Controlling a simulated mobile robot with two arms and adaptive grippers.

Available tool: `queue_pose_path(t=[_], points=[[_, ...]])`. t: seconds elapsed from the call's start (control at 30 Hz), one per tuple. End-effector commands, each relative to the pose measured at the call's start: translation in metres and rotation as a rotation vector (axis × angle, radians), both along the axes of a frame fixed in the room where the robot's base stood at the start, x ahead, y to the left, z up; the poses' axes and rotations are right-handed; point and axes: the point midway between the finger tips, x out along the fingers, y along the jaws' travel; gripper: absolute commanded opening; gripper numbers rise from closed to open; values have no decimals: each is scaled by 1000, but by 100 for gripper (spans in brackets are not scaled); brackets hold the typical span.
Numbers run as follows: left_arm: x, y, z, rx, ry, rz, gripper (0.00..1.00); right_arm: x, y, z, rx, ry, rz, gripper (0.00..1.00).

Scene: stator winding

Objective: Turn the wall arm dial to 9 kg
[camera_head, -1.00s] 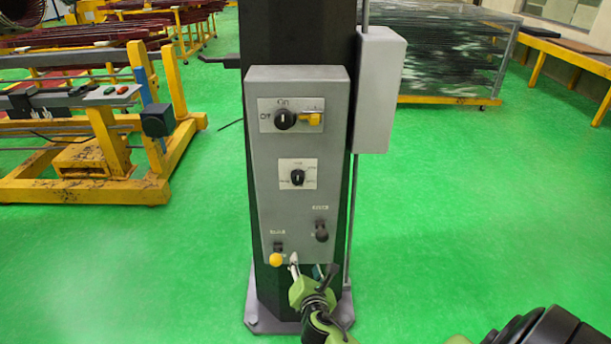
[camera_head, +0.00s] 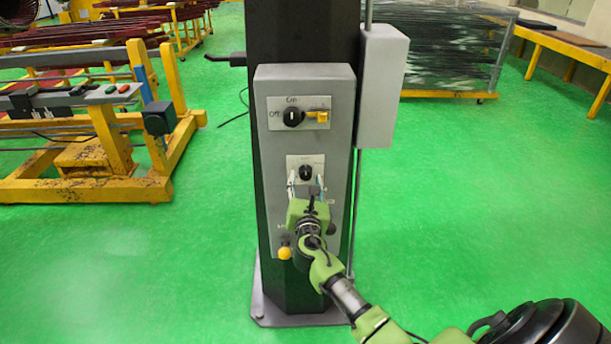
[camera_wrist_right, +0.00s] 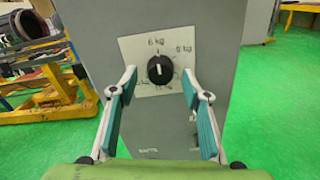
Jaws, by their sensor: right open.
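The dial is a black round knob (camera_wrist_right: 160,69) on a pale label plate (camera_wrist_right: 136,53) in the right wrist view. A "6 kg" mark shows above it and another kg mark, which looks like 9 kg, at its upper right. The white pointer line on the knob points up, towards 6 kg. In the head view the dial (camera_head: 306,172) sits mid-panel. My right gripper (camera_wrist_right: 163,82) is open, its fingers either side of the dial and apart from it. The gripper (camera_head: 306,184) also shows just below the dial in the head view. My left gripper is not in view.
The grey control panel (camera_head: 273,151) is on a dark column. It also bears an On/Off switch (camera_head: 293,117) with a yellow part above the dial and a yellow knob (camera_head: 285,253) below. A grey box (camera_head: 384,87) stands out at the right. Green floor around is free.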

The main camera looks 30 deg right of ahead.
Motion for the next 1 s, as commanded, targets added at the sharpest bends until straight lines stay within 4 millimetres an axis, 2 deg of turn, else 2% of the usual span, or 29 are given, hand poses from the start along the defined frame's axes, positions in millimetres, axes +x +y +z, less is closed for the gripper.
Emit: queue_pose_path(t=[0.2,0.53,0.57,0.7,1.0], points=[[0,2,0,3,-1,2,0,18,-11,0,-1,-1,0,44],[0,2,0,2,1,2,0,21,-13,0,1,-1,1,44],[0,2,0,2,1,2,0,21,-13,0,1,-1,1,41],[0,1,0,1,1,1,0,21,-13,0,1,-1,1,5],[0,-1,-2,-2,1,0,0,20,-13,-1,13,-8,0,5]])
